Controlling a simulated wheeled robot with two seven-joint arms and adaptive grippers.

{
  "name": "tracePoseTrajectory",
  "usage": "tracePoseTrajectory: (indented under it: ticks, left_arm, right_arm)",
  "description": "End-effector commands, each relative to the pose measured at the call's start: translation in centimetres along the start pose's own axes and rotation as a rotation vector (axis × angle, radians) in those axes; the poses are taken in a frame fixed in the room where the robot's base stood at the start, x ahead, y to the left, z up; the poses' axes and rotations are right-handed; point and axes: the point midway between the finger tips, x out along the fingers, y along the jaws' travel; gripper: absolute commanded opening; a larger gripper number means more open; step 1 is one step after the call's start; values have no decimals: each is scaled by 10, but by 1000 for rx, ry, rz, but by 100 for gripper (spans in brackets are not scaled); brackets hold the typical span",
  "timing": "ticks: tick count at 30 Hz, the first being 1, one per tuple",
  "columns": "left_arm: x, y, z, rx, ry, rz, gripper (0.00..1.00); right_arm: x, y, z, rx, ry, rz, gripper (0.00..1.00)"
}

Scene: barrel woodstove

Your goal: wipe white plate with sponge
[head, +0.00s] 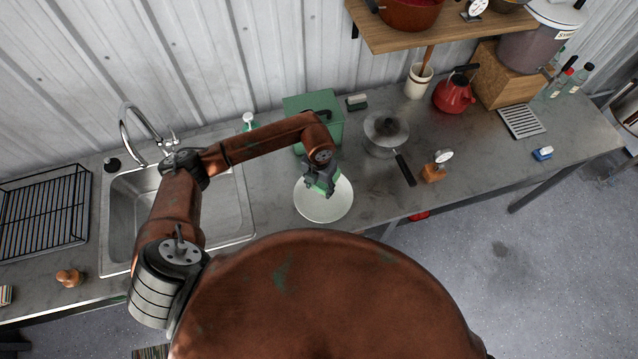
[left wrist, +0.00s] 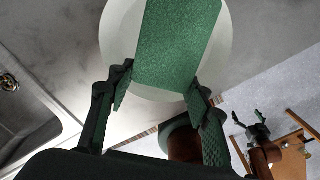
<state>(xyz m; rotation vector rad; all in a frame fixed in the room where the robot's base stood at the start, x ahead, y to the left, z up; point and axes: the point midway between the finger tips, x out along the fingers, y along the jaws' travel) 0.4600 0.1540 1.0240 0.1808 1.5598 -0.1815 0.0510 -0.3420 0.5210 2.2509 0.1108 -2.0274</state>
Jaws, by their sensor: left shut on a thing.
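The white plate (head: 322,210) lies flat on the metal counter in front of the green box, and it also shows in the left wrist view (left wrist: 118,40). My left gripper (head: 322,186) is over the plate's far part, pointing down. It is shut on a green sponge, which shows large between the fingers in the left wrist view (left wrist: 178,45). The sponge covers part of the plate there; I cannot tell whether it touches the surface. My right gripper (left wrist: 250,124) shows small at the right of the left wrist view, away from the plate, with its fingers apart.
The sink (head: 225,210) is left of the plate. A green box (head: 318,115) stands behind it. A lidded pot (head: 384,135) with its handle (head: 405,170) is close on the right. A brown-based dial (head: 434,172) stands further right. A wooden shelf (head: 430,36) hangs above.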

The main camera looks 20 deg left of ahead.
Motion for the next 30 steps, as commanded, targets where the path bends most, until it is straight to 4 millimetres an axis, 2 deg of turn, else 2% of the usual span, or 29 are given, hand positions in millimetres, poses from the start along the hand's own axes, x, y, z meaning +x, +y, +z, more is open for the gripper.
tracePoseTrajectory:
  ticks: [11, 24, 30]
  left_arm:
    - [16, -1, -1, -56, 3, 0, 26]
    - [58, -1, -1, -54, 3, 0, 26]
    - [62, -1, 0, -53, 2, 0, 26]
  right_arm:
    - [6, 0, 5, 1, -7, 0, 89]
    - [29, -2, 7, 2, -6, -2, 89]
    - [31, -5, 6, 2, -4, -4, 89]
